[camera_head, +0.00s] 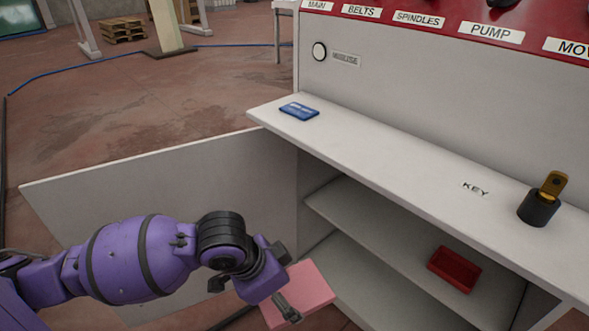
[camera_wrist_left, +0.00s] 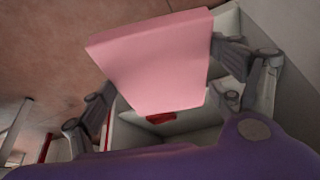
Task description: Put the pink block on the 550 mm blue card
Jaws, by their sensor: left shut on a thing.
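The pink block (camera_head: 308,290) is held in my left gripper (camera_head: 284,296), low in front of the open cabinet and below the ledge. In the left wrist view the pink block (camera_wrist_left: 155,62) sits between the two fingers of my left gripper (camera_wrist_left: 168,80), which are shut on it. The blue card (camera_head: 299,111) lies flat at the left end of the white ledge (camera_head: 375,145), with nothing on it. The block is apart from the card, lower and nearer to me. My right gripper is not in view.
A red tray (camera_head: 454,269) sits on a shelf inside the cabinet. A brass key (camera_head: 553,185) stands in a black holder (camera_head: 538,208) at the ledge's right. The open cabinet door (camera_head: 165,215) extends left, behind my arm. The ledge between card and key is clear.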

